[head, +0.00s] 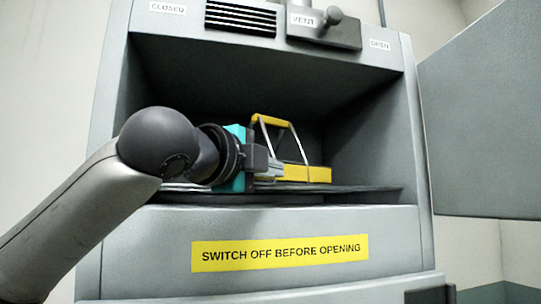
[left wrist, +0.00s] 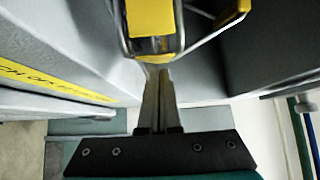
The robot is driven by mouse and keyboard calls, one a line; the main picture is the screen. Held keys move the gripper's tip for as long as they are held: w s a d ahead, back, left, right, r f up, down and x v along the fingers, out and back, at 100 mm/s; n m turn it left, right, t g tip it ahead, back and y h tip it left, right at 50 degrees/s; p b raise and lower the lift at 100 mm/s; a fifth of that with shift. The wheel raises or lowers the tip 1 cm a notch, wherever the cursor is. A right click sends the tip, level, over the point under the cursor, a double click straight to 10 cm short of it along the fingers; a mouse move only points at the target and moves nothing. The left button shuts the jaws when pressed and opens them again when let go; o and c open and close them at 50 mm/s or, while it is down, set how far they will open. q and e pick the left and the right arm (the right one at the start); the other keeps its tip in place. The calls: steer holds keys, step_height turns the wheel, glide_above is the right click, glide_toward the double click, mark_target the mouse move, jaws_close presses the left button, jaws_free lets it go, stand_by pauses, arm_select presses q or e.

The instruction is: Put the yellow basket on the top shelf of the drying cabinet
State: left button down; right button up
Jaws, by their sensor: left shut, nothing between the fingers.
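The yellow basket (head: 306,174) is inside the open drying cabinet (head: 320,230), upright at the level of the shelf (head: 370,190). Its yellow handle bar stands up on thin metal wires. My left gripper (head: 278,168) reaches into the cabinet from the left and hides the basket's left end. Its fingers are shut with nothing between them. In the left wrist view, the shut fingertips (left wrist: 158,72) are right at the basket's wire frame; I cannot tell whether they touch. The yellow basket (left wrist: 152,17) also shows there at the top. My right gripper is out of view.
The cabinet door (head: 485,110) stands open at the right. A vent lever (head: 330,22) is on the cabinet's top front. A yellow warning label (head: 280,252) is on the panel below the opening. The shelf is clear to the right of the basket.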

arm_select(q)
steer(key=shift+w+a, duration=0.15)
steer(key=shift+w, duration=0.3)
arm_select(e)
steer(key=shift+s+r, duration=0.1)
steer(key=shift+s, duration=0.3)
arm_select(q)
steer(key=shift+w+a+r+p, duration=0.15)
steer(key=shift+w+a+p, duration=0.05)
steer(key=shift+w+p, duration=0.5)
steer(key=shift+w+a+p, duration=0.2)
steer(key=shift+w+p, duration=0.25)
steer(key=shift+w, duration=0.05)
steer(key=shift+w+a+p, duration=0.2)
steer(key=shift+w+p, duration=0.2)
steer(key=shift+w, duration=0.2)
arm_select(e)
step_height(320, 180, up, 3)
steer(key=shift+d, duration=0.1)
